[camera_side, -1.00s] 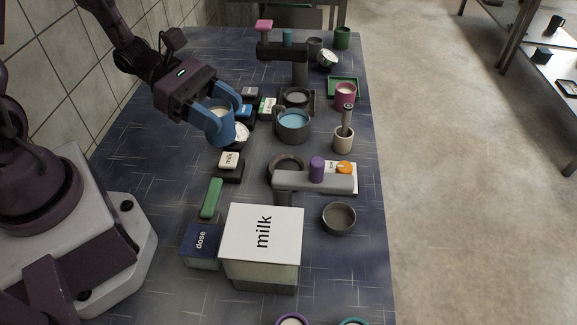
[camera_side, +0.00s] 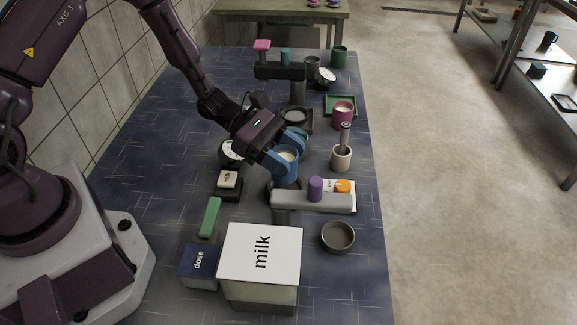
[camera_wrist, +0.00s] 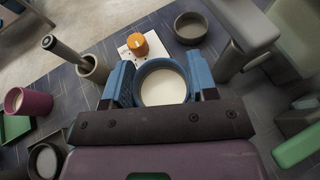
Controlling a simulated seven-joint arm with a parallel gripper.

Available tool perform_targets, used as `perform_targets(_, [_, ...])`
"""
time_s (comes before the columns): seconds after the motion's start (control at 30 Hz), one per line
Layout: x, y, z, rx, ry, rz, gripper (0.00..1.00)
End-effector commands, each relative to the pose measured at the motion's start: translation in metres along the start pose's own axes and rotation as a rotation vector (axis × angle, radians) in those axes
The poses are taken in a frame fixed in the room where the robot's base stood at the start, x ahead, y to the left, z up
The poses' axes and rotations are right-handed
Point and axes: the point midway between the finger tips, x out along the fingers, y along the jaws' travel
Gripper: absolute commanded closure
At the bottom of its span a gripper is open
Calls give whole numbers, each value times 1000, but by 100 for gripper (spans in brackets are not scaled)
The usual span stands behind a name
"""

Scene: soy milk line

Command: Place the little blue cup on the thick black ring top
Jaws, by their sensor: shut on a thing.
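My gripper (camera_side: 284,152) is shut on the little blue cup (camera_side: 287,170), its blue fingers on either side of it. The cup is upright and holds white liquid. In the wrist view the blue cup (camera_wrist: 138,84) sits between the two fingers.
The grey dispenser arm with a purple knob (camera_side: 315,188) stands close by. An orange knob (camera_side: 343,186) on a white card, a beige cup with a grey handle (camera_side: 341,158), and a dark bowl (camera_side: 338,237) are to the right. The milk box (camera_side: 262,250) is in front.

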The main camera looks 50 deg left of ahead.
Motion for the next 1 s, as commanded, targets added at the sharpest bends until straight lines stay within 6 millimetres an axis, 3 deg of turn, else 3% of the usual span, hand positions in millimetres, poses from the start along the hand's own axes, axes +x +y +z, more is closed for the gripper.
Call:
perform_targets(0.3, [17, 4, -32, -2, 0, -1, 77])
perform_targets(0.67, [18, 5, -35, -1, 0, 0, 77])
perform_targets(0.7, [18, 5, -36, -1, 1, 0, 45])
perform_targets(0.8, [18, 5, -36, 0, 1, 0, 22])
perform_targets(1.0, [18, 5, -36, 0, 1, 0, 22])
